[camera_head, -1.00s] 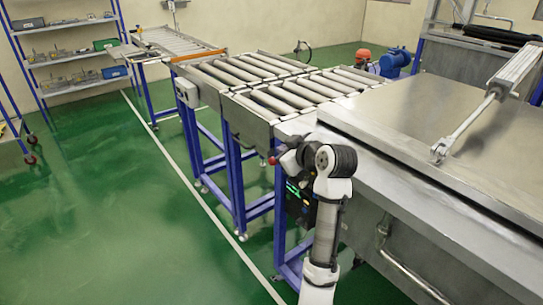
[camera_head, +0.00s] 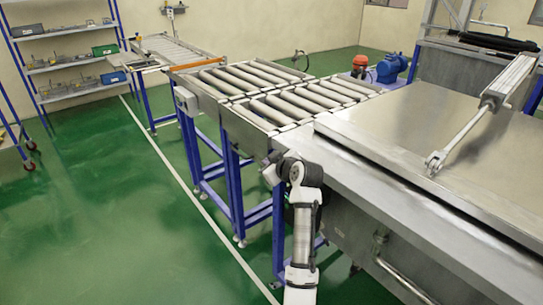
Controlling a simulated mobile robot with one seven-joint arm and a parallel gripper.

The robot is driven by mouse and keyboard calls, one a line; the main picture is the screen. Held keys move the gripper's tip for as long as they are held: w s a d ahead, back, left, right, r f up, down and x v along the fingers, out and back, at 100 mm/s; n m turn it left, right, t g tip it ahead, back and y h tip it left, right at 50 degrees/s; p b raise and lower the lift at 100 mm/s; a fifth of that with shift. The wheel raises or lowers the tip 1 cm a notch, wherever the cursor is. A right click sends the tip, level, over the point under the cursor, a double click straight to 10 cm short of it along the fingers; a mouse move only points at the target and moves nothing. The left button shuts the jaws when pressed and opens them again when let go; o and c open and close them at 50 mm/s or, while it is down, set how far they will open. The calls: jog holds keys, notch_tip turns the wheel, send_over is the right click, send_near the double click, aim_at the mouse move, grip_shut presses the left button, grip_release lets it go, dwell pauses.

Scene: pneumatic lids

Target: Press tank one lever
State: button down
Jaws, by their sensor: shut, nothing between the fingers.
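A large steel tank (camera_head: 352,215) with a flat, shut lid (camera_head: 400,125) fills the right side. A pneumatic cylinder (camera_head: 508,78) runs down to a bracket on the lid. I cannot tell from its looks whether this is tank one. I cannot make out a lever. My white arm rises at the lower middle, in front of the tank's left end. Its dark and white joint is beside the corner where the tank meets the roller conveyor (camera_head: 262,100). My gripper cannot be made out; the arm hides the area behind it.
A small grey box (camera_head: 186,99) is mounted on the conveyor's left side. Blue legs (camera_head: 236,190) stand under the conveyor. A pipe (camera_head: 400,280) runs along the tank's front. Shelves (camera_head: 70,65) stand at the far left. The green floor (camera_head: 110,210) on the left is clear.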

jog(key=shift+d+f, duration=0.2)
jog(key=shift+f, duration=0.25)
jog(key=shift+d+f, duration=0.2)
jog(key=shift+f, duration=0.25)
jog(key=shift+f, duration=0.1)
jog(key=shift+s+a+f+b, duration=0.15)
jog(key=shift+a+f+b, duration=0.15)
jog(key=shift+b, duration=0.3)
jog(key=shift+s+f+n+b, duration=0.1)
jog(key=shift+f+n+b, duration=0.1)
jog(key=shift+n+b, duration=0.1)
notch_tip(320, 180, down, 10)
jog(key=s+a+n+t+h+b, duration=0.1)
jog(key=n+t+b, duration=0.3)
jog(key=b, duration=1.4)
jog(key=a+n+h, duration=0.1)
jog(key=n, duration=0.1)
jog(key=shift+s+f+n+h, duration=0.15)
jog(key=shift+f+n+h, duration=0.15)
jog(key=shift+n, duration=0.1)
jog(key=shift+a, duration=0.1)
